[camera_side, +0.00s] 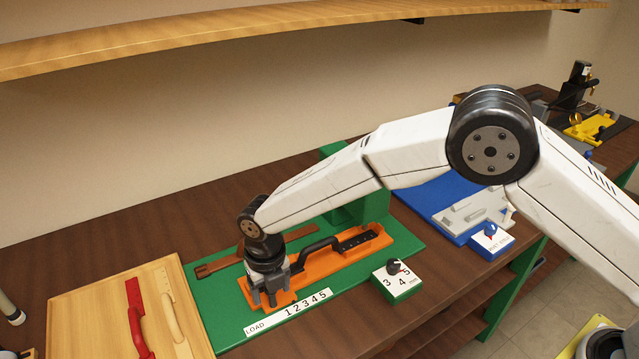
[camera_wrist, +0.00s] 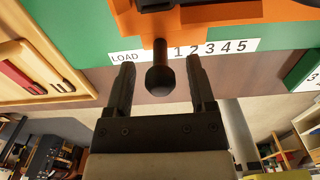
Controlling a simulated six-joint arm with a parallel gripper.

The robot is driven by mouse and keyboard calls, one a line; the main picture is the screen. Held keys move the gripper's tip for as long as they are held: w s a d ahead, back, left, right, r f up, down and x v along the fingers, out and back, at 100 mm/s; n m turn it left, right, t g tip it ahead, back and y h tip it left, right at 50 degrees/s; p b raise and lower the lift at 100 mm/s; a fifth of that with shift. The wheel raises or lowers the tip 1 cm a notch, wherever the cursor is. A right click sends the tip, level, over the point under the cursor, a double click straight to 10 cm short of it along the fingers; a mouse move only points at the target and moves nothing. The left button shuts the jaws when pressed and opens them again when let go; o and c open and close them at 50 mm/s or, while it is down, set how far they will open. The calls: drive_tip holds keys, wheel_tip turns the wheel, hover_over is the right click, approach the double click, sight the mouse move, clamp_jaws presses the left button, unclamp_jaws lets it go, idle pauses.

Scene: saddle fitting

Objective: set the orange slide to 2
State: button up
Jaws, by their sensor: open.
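The orange slide (camera_side: 345,256) lies on a green board (camera_side: 222,303), with a black bar handle (camera_side: 318,246) along it. A white scale strip (camera_side: 288,312) marked LOAD and 1 to 5 runs along the board's front; the strip also shows in the wrist view (camera_wrist: 262,44). In the wrist view a black knob (camera_wrist: 160,79) stands out from the slide's edge (camera_wrist: 215,14), appearing between LOAD and 1. My gripper (camera_wrist: 160,62) is open, one finger on each side of the knob, with visible gaps. In the side view my gripper (camera_side: 270,300) hides the slide's left end and the knob.
A wooden tray (camera_side: 70,318) with red (camera_side: 134,300) and cream (camera_side: 170,300) handles lies left. A dial box (camera_side: 398,283) sits right of the strip. A blue board (camera_side: 425,200) lies farther right. A wooden shelf (camera_side: 200,30) hangs above.

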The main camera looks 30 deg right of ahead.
drive_tip(key=shift+r, duration=2.95)
drive_tip(key=shift+d+r+m, duration=0.15)
drive_tip(key=shift+d+m, duration=0.35)
drive_tip(key=s+d+r+m+t, duration=0.1)
drive_tip(key=s+d+r+m, duration=0.1)
drive_tip(key=d+m, duration=0.65)
drive_tip(key=s+d+r+m, duration=0.2)
drive_tip(key=d+m, duration=0.6)
drive_tip(key=d, duration=0.1)
drive_tip(key=s+d+m+t, duration=0.1)
drive_tip(key=s+d+m, duration=1.1)
drive_tip(key=m, duration=0.6)
drive_tip(key=shift+s+d+f+t, duration=0.25)
drive_tip(key=shift+s+f+t, duration=0.1)
drive_tip(key=shift+s, duration=0.35)
